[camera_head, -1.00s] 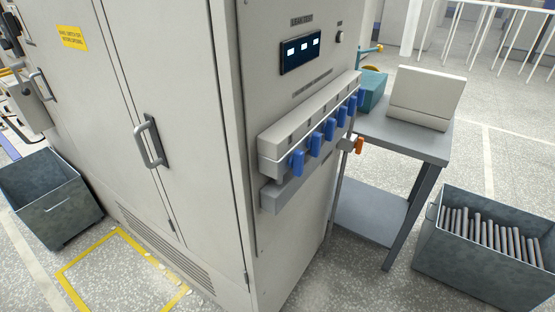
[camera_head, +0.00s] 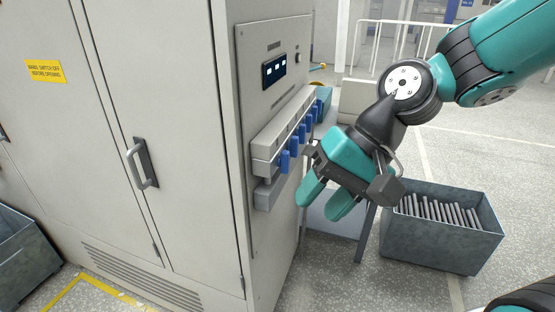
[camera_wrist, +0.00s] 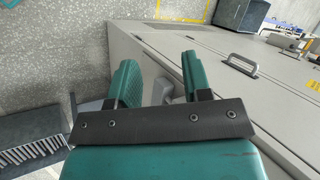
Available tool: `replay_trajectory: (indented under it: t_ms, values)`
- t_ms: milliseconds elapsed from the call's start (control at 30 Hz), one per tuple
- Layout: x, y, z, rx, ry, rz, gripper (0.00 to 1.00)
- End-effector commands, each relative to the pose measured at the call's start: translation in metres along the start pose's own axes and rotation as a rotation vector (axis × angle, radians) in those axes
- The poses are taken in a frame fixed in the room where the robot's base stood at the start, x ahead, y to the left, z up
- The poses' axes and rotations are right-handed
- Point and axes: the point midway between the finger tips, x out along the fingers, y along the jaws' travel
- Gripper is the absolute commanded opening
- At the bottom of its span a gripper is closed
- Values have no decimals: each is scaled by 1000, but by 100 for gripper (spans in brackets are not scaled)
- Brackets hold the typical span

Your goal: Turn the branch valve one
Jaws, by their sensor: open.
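A row of several blue valve handles (camera_head: 285,161) hangs along a pale grey manifold (camera_head: 264,150) on the cabinet's narrow side. No readable label shows which is branch valve one. The handles all look alike and hang down. My gripper (camera_head: 322,205) is to the right of the manifold and apart from it, fingers pointing down and left. Its two teal fingers are open and empty; the wrist view also shows the gripper (camera_wrist: 158,76) with a gap between them. A small grey part (camera_wrist: 172,92) shows in that gap, too hidden to name. No blue handle shows in the wrist view.
The cabinet (camera_head: 180,60) fills the left, with a grey door handle (camera_head: 143,163) and a lit display (camera_head: 275,68) above the manifold. A bin of grey rods (camera_head: 440,240) stands on the floor at right. A side table is partly hidden behind my gripper.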

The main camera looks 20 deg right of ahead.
Motion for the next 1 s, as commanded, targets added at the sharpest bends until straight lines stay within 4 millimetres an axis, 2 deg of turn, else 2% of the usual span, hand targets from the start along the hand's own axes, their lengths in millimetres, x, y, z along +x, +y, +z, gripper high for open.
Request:
replay_trajectory:
  t_ms: [33,200,300,400,533,667,1000]
  values:
    - [-5,9,-27,233,11,-73,45]
    - [-31,46,-102,983,-4,-382,45]
    - [-50,74,-132,1321,-51,-559,45]
    - [-65,97,-151,1547,-105,-695,45]
    - [-75,112,-162,1690,-152,-789,45]
    - [-68,108,-168,1717,-167,-805,45]
    - [-12,70,-197,1712,-169,-797,45]
